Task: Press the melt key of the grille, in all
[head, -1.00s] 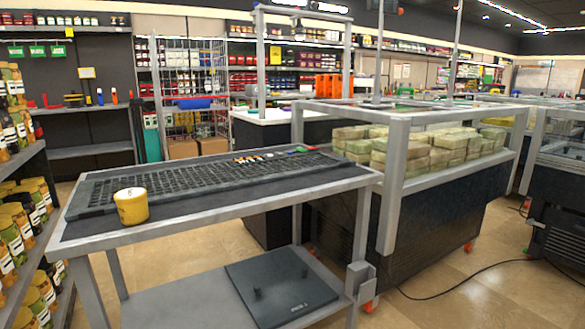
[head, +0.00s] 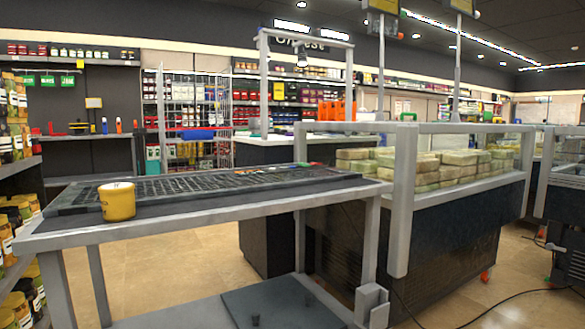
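A long dark slotted grille (head: 215,184) lies flat on top of a grey metal table (head: 205,231) in the head view. Small orange, red and green pieces (head: 300,167) show at its far right end. They are too small to tell whether one is a melt key. Neither of my grippers is in the view.
A yellow cup (head: 118,203) stands at the grille's near left end. A dark panel (head: 275,303) lies on the table's lower shelf. A glass-sided case (head: 455,191) with stacked blocks stands at the right. Stocked shelves (head: 18,215) flank the left. Tiled floor (head: 205,268) shows beyond the table.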

